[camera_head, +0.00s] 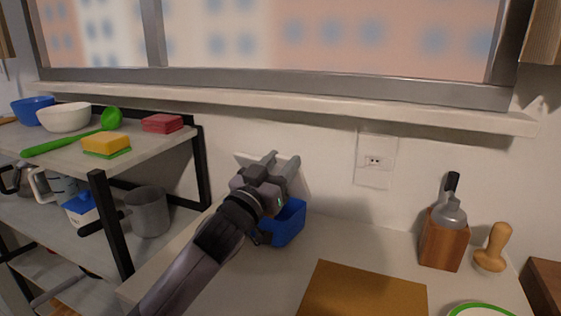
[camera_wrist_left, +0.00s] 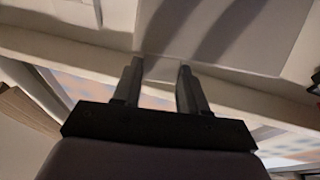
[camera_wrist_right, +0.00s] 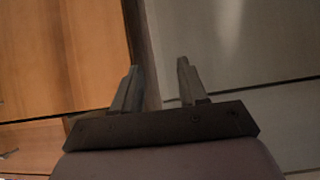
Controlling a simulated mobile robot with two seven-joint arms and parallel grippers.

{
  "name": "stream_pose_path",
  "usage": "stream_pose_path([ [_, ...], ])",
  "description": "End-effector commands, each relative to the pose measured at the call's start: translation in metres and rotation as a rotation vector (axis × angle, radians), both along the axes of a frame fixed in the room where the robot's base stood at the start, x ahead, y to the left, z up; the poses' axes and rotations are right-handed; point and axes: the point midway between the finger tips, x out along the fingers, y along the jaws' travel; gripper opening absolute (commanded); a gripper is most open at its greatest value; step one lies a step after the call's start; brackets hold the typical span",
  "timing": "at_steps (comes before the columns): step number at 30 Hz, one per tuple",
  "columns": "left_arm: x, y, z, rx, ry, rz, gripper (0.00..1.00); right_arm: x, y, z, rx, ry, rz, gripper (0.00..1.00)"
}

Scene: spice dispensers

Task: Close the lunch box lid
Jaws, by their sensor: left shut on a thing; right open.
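The blue lunch box (camera_head: 290,226) stands on the counter near the wall, partly hidden behind my left gripper (camera_head: 282,159). Its pale lid (camera_head: 243,158) is raised and tilted up at the back, mostly covered by the gripper. My left gripper is shut on the lid, with its fingers pointing up and away. In the left wrist view the fingers (camera_wrist_left: 160,65) stand a little apart, and a pale surface shows at their tips. My right gripper (camera_wrist_right: 158,66) is open and empty, seen only in the right wrist view against wood and grey panels.
A wooden holder with a bottle (camera_head: 444,240) and a wooden tool (camera_head: 492,250) stand at the right. A shelf (camera_head: 60,147) with bowls and sponges is at the left.

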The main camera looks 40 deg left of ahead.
Motion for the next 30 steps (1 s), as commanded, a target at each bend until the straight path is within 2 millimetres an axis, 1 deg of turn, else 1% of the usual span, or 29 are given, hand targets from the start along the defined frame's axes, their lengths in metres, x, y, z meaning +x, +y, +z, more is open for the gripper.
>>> stream_pose_path([
  [1, 0.0019, -0.0011, -0.0124, -0.010, 0.030, -0.002, 0.00, 0.0001, -0.0004, -0.0010, -0.001, 0.000, -0.001, 0.43],
  [14, 0.0010, -0.0010, -0.0127, -0.010, 0.029, -0.002, 0.00, 0.0001, -0.0006, -0.0010, -0.001, 0.000, -0.001, 0.43],
  [15, 0.0010, -0.0010, -0.0127, -0.010, 0.029, -0.002, 0.45, 0.0001, -0.0005, -0.0010, -0.001, 0.000, -0.001, 0.43],
  [17, 0.0010, -0.0010, -0.0127, -0.010, 0.029, -0.001, 0.65, 0.0001, -0.0005, -0.0010, -0.001, 0.000, -0.001, 0.43],
  [18, 0.0009, -0.0008, -0.0125, -0.009, 0.029, -0.001, 0.68, 0.0001, -0.0004, -0.0010, -0.001, 0.000, -0.001, 0.43],
  [30, -0.0031, -0.0003, -0.0076, -0.004, 0.015, 0.001, 0.68, 0.0001, 0.0012, -0.0007, 0.004, 0.001, -0.002, 0.43],
])
